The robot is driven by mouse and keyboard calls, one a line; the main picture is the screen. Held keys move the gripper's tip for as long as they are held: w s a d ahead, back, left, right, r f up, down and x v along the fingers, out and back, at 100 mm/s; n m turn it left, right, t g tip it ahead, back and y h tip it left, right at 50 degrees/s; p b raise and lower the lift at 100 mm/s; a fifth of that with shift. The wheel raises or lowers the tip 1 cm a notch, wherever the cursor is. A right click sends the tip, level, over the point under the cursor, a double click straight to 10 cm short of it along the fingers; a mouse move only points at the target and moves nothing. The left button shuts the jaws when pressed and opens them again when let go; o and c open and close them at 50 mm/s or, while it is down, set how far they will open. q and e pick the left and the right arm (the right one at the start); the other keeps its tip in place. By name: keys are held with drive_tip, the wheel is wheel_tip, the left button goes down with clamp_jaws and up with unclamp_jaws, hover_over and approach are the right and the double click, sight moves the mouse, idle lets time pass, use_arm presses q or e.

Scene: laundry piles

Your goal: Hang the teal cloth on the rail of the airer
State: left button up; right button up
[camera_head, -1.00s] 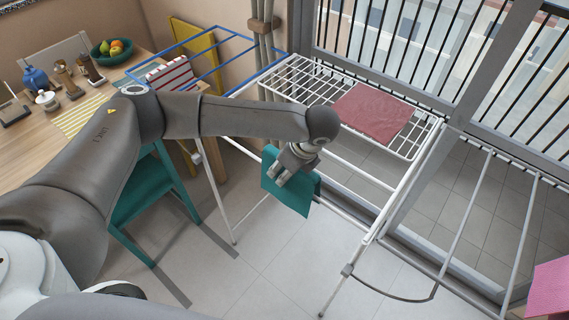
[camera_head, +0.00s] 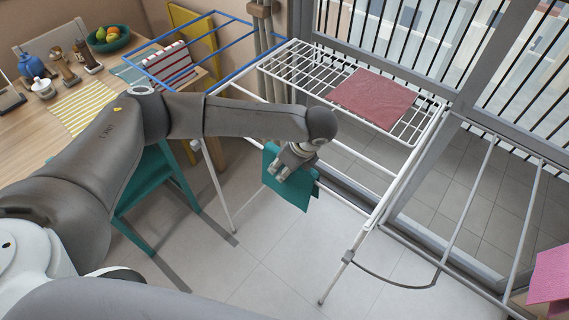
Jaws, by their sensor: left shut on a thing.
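The teal cloth (camera_head: 294,194) hangs down in the middle of the head view, at the near side of the white airer (camera_head: 345,258). My left gripper (camera_head: 282,174) is shut on the cloth and hides part of its upper area. A white rail (camera_head: 340,198) of the airer runs to the right from behind the cloth. I cannot tell whether the cloth lies over this rail or only hangs in front of it. My right gripper is not in view.
A dark red cloth (camera_head: 374,98) lies on the airer's top grid. A pink cloth (camera_head: 551,276) hangs at the far right. A teal chair (camera_head: 152,185) and a wooden table (camera_head: 32,133) stand at the left. The tiled floor (camera_head: 270,270) in front is clear.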

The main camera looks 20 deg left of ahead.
use_arm(q)
drive_tip(key=o, duration=1.2)
drive_tip(key=shift+c, duration=0.2)
